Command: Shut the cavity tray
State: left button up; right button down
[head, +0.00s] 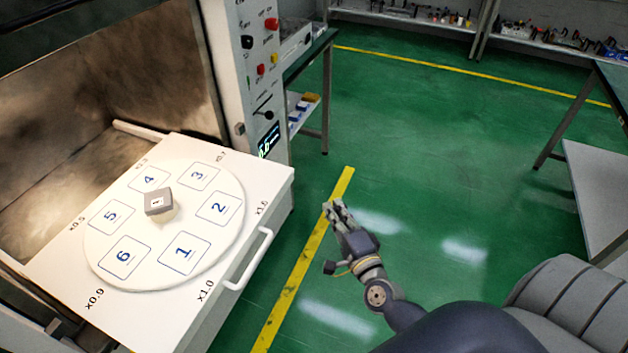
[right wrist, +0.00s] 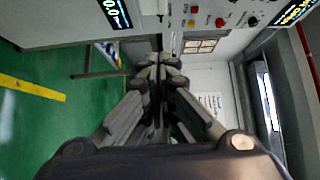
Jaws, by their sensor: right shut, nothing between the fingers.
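The white cavity tray (head: 190,309) is pulled out of the open cavity at the left of the head view. A round plate on it has several numbered squares. A small grey block (head: 158,201) stands on the plate near its middle. The tray's white handle (head: 250,259) is on its front edge, facing right. My right gripper (head: 337,207) is to the right of the handle, apart from it, over the floor. It is shut and empty. In the right wrist view its fingers (right wrist: 158,70) are together and hold nothing. My left gripper is not in view.
The cavity (head: 60,100) stands open behind the tray. A control panel (head: 262,75) with buttons and a display is beside it. A green-topped bench (head: 310,50) stands beyond. Another table (head: 600,190) is at the right. The green floor between is clear.

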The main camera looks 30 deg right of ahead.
jog(key=w+a+p, duration=0.1)
jog(key=w, duration=1.1)
jog(key=shift+w+a+p, duration=0.2)
jog(key=shift+w+p, duration=0.1)
jog(key=shift+w, duration=0.05)
